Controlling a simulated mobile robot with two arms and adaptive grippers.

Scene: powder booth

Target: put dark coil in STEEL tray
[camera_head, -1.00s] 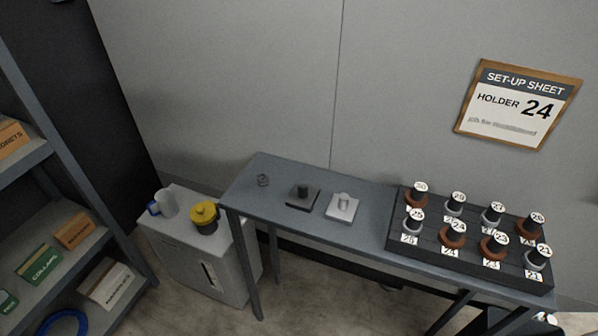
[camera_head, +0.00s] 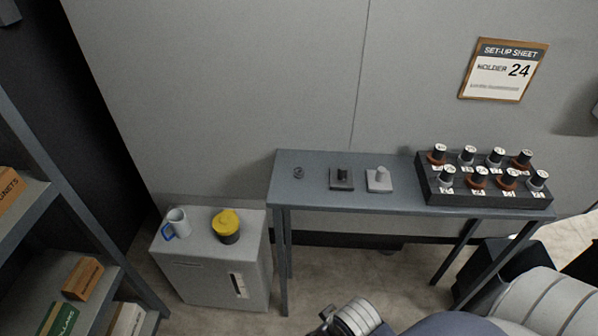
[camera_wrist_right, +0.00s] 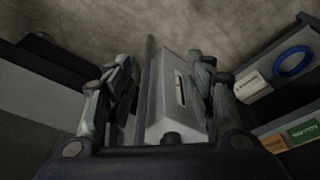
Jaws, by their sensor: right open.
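A small dark coil (camera_head: 298,172) lies near the left end of the grey table (camera_head: 318,198). To its right stand a dark square block with a dark post (camera_head: 342,180) and a light square block with a light post (camera_head: 379,182). I cannot make out a tray marked STEEL in any view. My right gripper shows in the right wrist view (camera_wrist_right: 160,78), with its fingers apart and nothing between them. It is away from the coil, with the floor and cabinet beyond it. My left gripper is not in view.
A dark rack (camera_head: 484,196) with several numbered holders fills the table's right end. A white cabinet (camera_head: 200,285) with a yellow-lidded pot (camera_head: 227,224) and a jug (camera_head: 178,222) stands left of the table. Shelving (camera_head: 50,205) with boxes stands at far left. A set-up sheet (camera_head: 503,70) reads HOLDER 24.

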